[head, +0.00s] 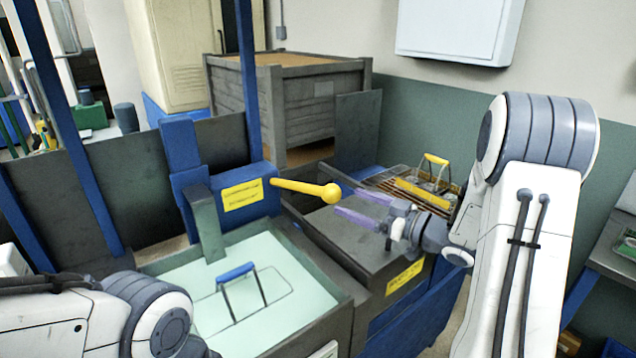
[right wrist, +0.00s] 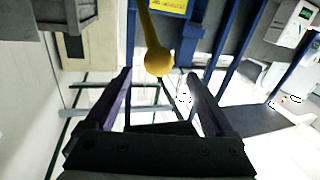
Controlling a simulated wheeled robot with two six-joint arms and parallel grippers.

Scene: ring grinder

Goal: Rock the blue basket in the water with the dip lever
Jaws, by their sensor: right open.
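The dip lever (head: 300,187) is a yellow rod with a round knob, sticking out to the right from a blue post; in the right wrist view its knob (right wrist: 158,60) shows just ahead, between and beyond the fingertips. My right gripper (head: 350,203) is open and empty, its purple fingers pointing at the knob from the right; I see no contact. The blue basket (head: 236,272) shows its blue handle above the pale water of the tank (head: 335,322); its wire frame is faint under the water. My left arm shows at the lower left, but its gripper is out of view.
A dark bench top (head: 345,245) lies beneath the right gripper. A yellow-handled basket (head: 436,160) stands on a rack behind it. A large grey crate (head: 300,110) stands behind the blue post (head: 185,160). A white wall box (head: 455,35) hangs at upper right.

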